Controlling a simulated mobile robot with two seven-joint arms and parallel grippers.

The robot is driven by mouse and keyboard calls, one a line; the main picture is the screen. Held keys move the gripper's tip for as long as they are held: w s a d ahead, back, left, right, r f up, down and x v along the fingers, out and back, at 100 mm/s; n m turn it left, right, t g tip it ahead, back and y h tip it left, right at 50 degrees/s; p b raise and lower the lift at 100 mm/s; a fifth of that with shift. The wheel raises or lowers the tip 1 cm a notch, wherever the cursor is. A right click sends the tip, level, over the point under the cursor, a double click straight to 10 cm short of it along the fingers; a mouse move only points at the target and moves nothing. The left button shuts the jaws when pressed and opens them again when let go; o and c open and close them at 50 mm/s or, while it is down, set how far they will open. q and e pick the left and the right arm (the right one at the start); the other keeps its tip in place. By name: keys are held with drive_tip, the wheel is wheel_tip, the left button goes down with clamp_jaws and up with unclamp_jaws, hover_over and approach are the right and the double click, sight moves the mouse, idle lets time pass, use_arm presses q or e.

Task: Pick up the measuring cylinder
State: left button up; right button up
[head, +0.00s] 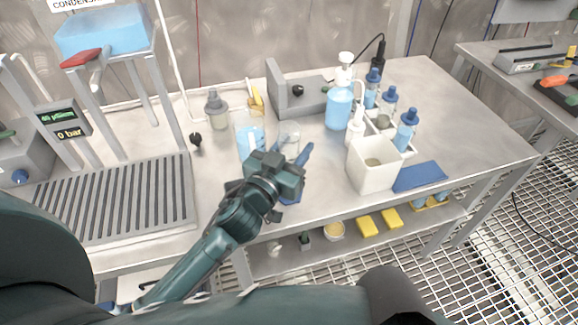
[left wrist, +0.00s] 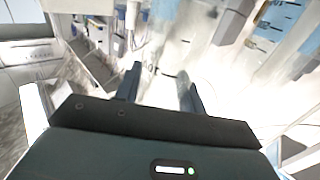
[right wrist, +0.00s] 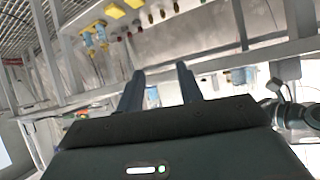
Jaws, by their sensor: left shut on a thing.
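The measuring cylinder (head: 289,132) is clear and looks empty. It stands near the front middle of the steel table, its upper part showing behind my left gripper (head: 293,160). The gripper is shut on it, with one finger visible at its right side. Its lower part is mostly hidden by the gripper; a bit of blue shows below at table level. In the left wrist view, the pale, blurred cylinder (left wrist: 160,90) lies between the fingers. My right gripper (right wrist: 160,85) is open and empty, low in front of the table, and shows only in the right wrist view.
A beaker of blue liquid (head: 249,138) stands close left of the cylinder. A white square container (head: 372,168), a blue pad (head: 421,176) and several bottles are to the right. A grated stand (head: 120,200) is at left. A lower shelf (head: 290,262) holds small items.

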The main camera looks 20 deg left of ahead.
sight(294, 122)
use_arm(q)
drive_tip(key=c, duration=0.4)
drive_tip(key=shift+o, duration=0.2)
drive_tip(key=shift+r, duration=0.1)
wheel_tip(294, 122, up, 10)
drive_tip(key=shift+f+p, duration=0.1)
drive_tip(key=shift+p, duration=1)
